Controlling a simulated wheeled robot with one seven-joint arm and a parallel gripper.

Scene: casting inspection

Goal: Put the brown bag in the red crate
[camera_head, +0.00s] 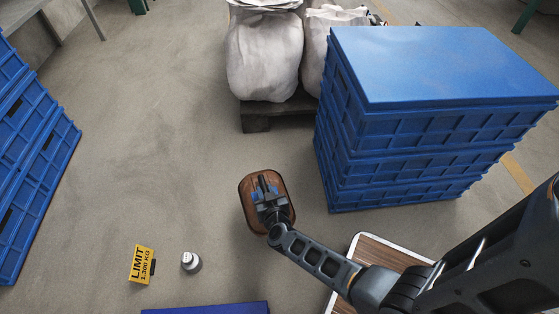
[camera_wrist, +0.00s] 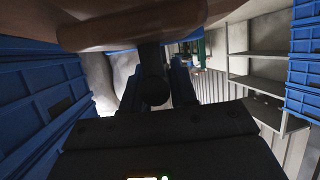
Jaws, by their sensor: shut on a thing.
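The brown bag (camera_head: 248,208) is a rounded brown shape in the middle of the head view, beneath and around my gripper (camera_head: 266,189). My gripper is shut on it, and the jaws hide part of its top. In the wrist view the bag (camera_wrist: 130,28) fills the upper left as a blurred brown form at the fingers (camera_wrist: 170,75). The bag appears to be held above the floor, but its exact height cannot be told. No red crate shows in either view.
Stacked blue crates (camera_head: 400,135) stand at the right, with more blue crates (camera_head: 35,165) at the left. White sacks (camera_head: 262,55) sit on a pallet (camera_head: 257,117). A yellow limit sign (camera_head: 141,264), a small grey weight (camera_head: 191,262) and a brown-topped surface (camera_head: 375,250) are nearer.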

